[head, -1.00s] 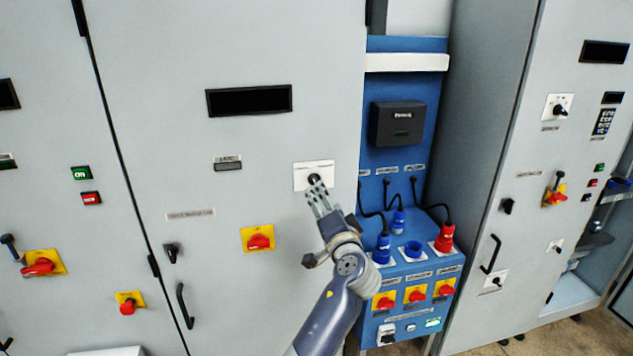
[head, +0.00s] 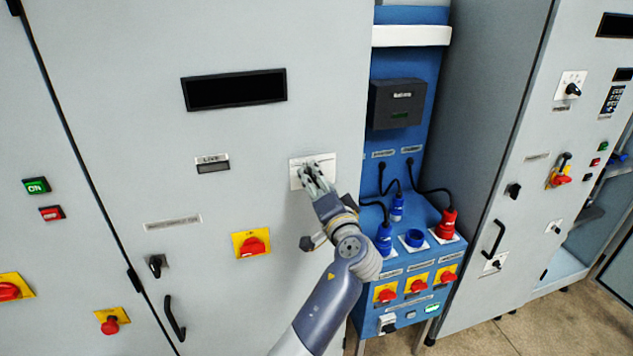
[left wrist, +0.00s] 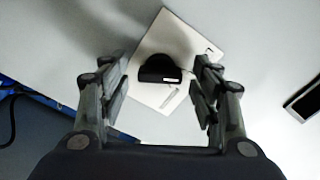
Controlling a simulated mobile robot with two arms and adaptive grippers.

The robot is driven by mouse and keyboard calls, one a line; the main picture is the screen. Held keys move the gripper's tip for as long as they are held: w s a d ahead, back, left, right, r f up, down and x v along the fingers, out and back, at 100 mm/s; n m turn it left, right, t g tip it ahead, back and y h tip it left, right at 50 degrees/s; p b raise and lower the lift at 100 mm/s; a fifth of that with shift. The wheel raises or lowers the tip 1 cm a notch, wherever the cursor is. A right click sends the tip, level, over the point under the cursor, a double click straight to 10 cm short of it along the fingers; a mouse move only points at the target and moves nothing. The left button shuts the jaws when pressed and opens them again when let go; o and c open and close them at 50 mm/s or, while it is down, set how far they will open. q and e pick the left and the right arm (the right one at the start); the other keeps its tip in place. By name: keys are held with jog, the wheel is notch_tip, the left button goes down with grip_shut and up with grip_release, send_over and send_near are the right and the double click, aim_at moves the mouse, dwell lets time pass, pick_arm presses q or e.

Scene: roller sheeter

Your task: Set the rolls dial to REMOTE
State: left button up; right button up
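The dial is a black knob (left wrist: 157,65) with a small white mark, on a white plate (left wrist: 183,38) that looks tilted in the left wrist view. In the head view this plate (head: 297,165) is on the grey cabinet door, and the knob is mostly hidden behind my fingers. My left gripper (head: 316,177) is at the plate. In the left wrist view its fingers (left wrist: 161,88) are open, one on each side of the knob, with gaps visible on both sides. The dial's lettering is too small to read. My right gripper is not in view.
A yellow-backed red switch (head: 252,244) is left of my arm, below the plate. A black display (head: 234,89) is above. A blue socket panel (head: 410,255) with plugs and cables stands close on the right. The door around the plate is flat and clear.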

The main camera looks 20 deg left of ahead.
pick_arm(q)
jog(key=shift+s+d+r, duration=0.1)
jog(key=c, duration=0.9)
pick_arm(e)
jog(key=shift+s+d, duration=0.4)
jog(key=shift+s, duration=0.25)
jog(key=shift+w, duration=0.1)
